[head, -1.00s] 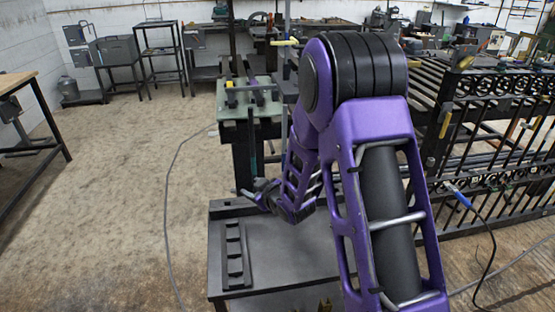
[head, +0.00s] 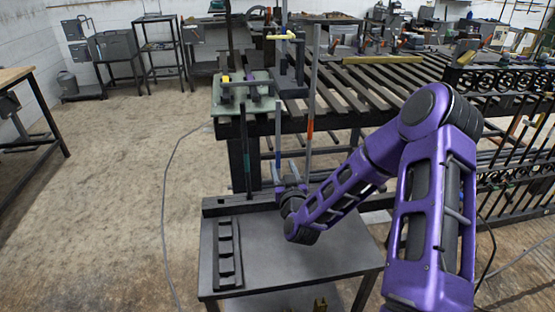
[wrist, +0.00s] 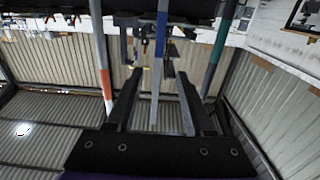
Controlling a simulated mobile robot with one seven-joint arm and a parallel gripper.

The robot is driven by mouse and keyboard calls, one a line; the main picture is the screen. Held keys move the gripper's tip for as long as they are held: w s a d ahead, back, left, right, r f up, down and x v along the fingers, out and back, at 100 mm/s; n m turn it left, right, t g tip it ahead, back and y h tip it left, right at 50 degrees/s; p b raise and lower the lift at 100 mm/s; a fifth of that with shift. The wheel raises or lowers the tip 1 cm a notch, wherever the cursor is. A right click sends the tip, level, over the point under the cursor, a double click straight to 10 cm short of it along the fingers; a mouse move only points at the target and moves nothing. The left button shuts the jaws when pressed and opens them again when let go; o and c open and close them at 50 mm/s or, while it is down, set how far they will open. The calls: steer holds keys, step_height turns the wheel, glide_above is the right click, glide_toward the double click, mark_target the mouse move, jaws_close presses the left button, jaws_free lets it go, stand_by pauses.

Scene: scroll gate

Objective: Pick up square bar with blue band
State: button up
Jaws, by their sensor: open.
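The bar with the blue band (head: 278,125) stands upright at the back edge of the black table. In the wrist view the same bar (wrist: 155,100) runs down the middle, between the two fingers, with a gap on each side. My gripper (head: 289,184) is low by this bar in the head view and is open; its fingers (wrist: 158,95) also show in the wrist view. No contact with the bar shows. The bar's lower end is partly hidden by my gripper in the head view.
A taller bar with an orange band (head: 311,100) stands close on the right. A dark bar with a teal band (head: 246,150) stands on the left. A black slotted holder (head: 228,255) lies on the black table (head: 290,250). A slatted bench (head: 350,95) is behind.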

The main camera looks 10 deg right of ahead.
mark_target(277, 151)
steer(key=w, duration=0.6)
steer(key=shift+w, duration=0.3)
steer(key=w, duration=0.6)
steer(key=shift+d+r, duration=0.15)
steer(key=shift+r, duration=0.05)
jaws_close()
stand_by(0.4)
steer(key=shift+r, duration=0.1)
